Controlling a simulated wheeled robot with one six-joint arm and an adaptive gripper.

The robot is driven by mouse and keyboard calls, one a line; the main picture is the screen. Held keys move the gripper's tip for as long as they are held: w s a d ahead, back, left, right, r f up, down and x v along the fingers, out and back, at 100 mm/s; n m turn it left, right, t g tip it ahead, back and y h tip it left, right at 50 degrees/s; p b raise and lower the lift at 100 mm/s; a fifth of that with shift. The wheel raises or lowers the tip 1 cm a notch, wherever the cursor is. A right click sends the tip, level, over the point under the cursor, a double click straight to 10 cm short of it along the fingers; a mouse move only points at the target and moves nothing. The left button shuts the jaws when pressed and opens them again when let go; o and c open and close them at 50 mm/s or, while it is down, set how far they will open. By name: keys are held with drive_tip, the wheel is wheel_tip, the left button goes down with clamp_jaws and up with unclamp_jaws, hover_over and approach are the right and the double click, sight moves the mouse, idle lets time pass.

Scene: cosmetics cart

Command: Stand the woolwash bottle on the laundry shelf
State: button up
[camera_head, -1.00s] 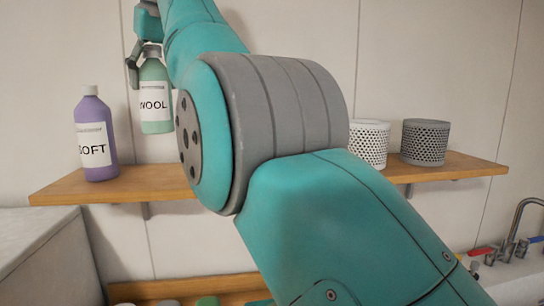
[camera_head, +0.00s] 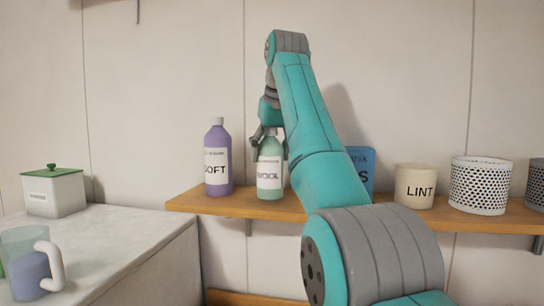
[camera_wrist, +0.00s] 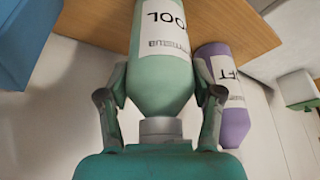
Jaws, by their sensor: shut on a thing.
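The woolwash bottle (camera_head: 270,166) is green with a grey cap and a white label with partly visible black letters. It is upright at the wooden laundry shelf (camera_head: 238,204), just right of the purple SOFT bottle (camera_head: 217,160). Its base appears at the shelf top; I cannot tell for certain whether it touches. My gripper (camera_head: 270,140) is shut on the bottle's upper part, below the cap. The wrist view shows both fingers (camera_wrist: 162,98) around the shoulders of the woolwash bottle (camera_wrist: 160,72), with the purple bottle (camera_wrist: 222,85) close beside it.
Right of my arm stand a blue item (camera_head: 362,170), a cream LINT container (camera_head: 415,186) and a white perforated basket (camera_head: 481,186). At left, a counter (camera_head: 120,250) holds a white box with a green lid (camera_head: 53,192) and a jug (camera_head: 30,262).

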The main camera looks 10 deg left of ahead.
drive_tip(key=shift+f, duration=0.4)
drive_tip(key=o, duration=1.4)
drive_tip(key=shift+o, duration=0.2)
drive_tip(key=v, duration=1.2)
